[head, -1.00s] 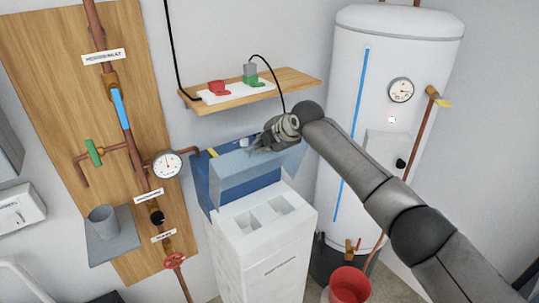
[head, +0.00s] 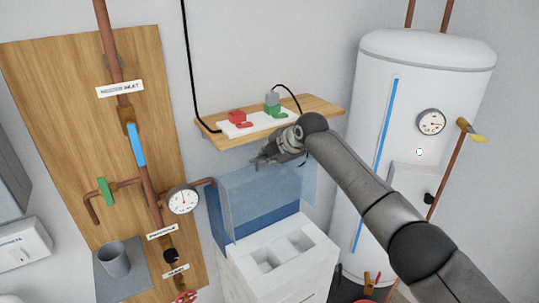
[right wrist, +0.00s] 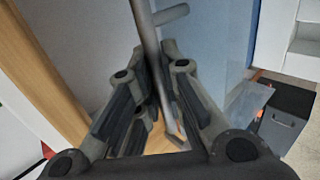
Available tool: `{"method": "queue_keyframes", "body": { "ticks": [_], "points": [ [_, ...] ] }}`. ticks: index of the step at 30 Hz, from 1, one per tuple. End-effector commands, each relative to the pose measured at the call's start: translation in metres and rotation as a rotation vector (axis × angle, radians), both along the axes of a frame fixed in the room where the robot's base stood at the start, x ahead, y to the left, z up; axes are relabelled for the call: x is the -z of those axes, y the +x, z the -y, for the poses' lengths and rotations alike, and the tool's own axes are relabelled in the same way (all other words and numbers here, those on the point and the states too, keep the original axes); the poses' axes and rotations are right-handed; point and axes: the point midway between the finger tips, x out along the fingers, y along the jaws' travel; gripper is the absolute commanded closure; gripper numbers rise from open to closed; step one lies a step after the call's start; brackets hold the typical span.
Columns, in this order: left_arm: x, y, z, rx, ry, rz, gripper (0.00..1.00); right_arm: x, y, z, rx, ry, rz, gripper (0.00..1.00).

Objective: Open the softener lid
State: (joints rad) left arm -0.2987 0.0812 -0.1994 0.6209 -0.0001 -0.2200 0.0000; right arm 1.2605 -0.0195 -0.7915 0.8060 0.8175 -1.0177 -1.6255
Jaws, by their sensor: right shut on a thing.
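The softener is a white cabinet (head: 282,285) with two square openings in its top. Its blue, see-through lid (head: 268,200) stands raised at the back of the cabinet, leaving the openings uncovered. My right gripper (head: 264,161) is at the lid's upper edge. In the right wrist view, the fingers of the right gripper (right wrist: 158,78) are closed around a thin grey bar (right wrist: 147,30), which looks like the lid's handle, with the blue lid panel (right wrist: 210,50) beside it. The fingers partly hide the bar. My left gripper is not in view.
A wooden shelf (head: 215,139) with red and green plugs is close above the gripper. A pipe board (head: 60,110) with a gauge (head: 183,199) is on the left. A white tank (head: 395,75) stands on the right, behind my arm.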

Motion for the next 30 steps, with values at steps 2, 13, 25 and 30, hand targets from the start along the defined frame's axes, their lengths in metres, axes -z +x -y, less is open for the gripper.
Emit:
{"method": "queue_keyframes", "body": {
  "ticks": [2, 13, 25, 30],
  "points": [
    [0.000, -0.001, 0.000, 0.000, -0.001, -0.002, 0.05, 0.000, 0.000, 0.000, 0.000, -0.001, -0.001, 1.00],
    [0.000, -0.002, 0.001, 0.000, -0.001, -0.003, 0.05, 0.000, 0.000, 0.000, 0.000, -0.001, -0.001, 0.68],
    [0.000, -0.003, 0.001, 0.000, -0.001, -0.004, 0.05, -0.005, -0.004, 0.004, -0.001, 0.000, 0.000, 0.68],
    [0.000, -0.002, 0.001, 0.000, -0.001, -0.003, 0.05, -0.017, -0.014, 0.012, -0.001, 0.001, 0.002, 0.68]
  ]
}}
